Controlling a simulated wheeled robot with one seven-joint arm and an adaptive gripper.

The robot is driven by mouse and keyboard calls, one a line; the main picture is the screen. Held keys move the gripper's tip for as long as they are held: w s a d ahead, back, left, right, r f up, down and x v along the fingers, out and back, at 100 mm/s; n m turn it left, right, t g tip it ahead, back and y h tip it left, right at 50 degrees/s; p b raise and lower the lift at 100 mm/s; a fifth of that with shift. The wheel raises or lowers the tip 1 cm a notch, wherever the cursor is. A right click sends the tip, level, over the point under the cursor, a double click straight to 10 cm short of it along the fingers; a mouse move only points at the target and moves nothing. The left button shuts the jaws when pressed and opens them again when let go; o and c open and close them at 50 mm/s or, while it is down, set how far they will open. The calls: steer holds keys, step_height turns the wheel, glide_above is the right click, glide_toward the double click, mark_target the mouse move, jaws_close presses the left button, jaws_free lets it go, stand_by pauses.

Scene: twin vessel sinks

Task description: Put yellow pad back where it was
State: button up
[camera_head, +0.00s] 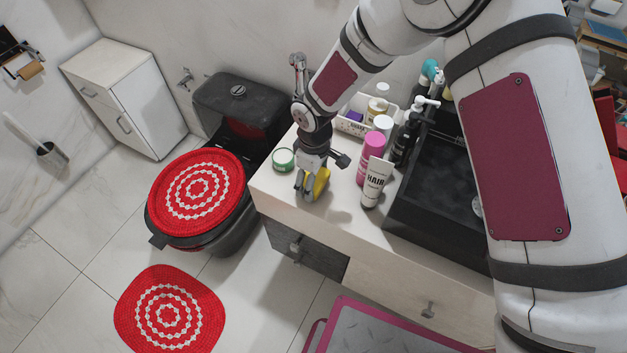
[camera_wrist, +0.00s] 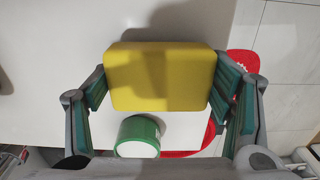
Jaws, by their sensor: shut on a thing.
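The yellow pad (camera_wrist: 160,77) is a rounded block between the two fingers of my gripper (camera_wrist: 162,88) in the wrist view. The fingers are shut on its left and right sides. In the head view my gripper (camera_head: 311,184) points down at the left end of the white counter (camera_head: 282,188), with the yellow pad (camera_head: 321,182) partly hidden by the fingers. The pad is at or just above the counter top; I cannot tell whether it touches. A shadow falls beside it in the wrist view.
A green round tin (camera_head: 283,159) stands left of my gripper; it also shows in the wrist view (camera_wrist: 138,137). A pink bottle (camera_head: 371,158) and white HAIR tube (camera_head: 376,183) stand to the right. Behind is a white basket (camera_head: 352,127). A black sink (camera_head: 433,228) lies further right.

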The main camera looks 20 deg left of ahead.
steer(key=shift+f, duration=0.8)
steer(key=o, duration=1.3)
step_height(320, 180, up, 12)
steer(key=shift+b, duration=0.35)
steer(key=shift+r, duration=0.1)
